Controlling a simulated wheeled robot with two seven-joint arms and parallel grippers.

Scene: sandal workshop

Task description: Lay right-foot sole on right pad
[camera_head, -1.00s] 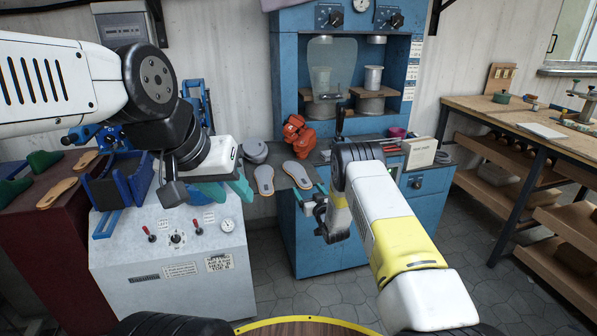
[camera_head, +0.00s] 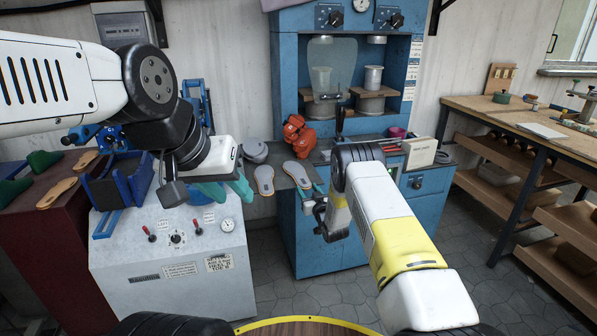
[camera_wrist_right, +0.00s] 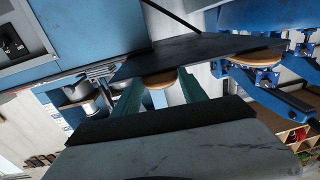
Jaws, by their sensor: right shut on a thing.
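Two grey-topped soles with tan edges lie side by side on a dark shelf at the front of the blue press: the left one (camera_head: 264,178) and the right one (camera_head: 297,173). My right gripper (camera_head: 312,190) is at the near end of the right one and shut on it. In the right wrist view its teal fingers stand either side of a tan rounded sole end (camera_wrist_right: 158,80), beside the dark shelf (camera_wrist_right: 200,52). My left gripper (camera_head: 228,193) is open and empty above the white control cabinet. I cannot tell which surface is the right pad.
An orange-red device (camera_head: 298,135) stands just behind the soles. The blue press (camera_head: 290,70) rises behind, with two round pedestals inside. Tan insoles (camera_head: 57,193) and green lasts lie on the dark red cabinet (camera_head: 35,235) at left. A wooden bench (camera_head: 500,115) stands at right.

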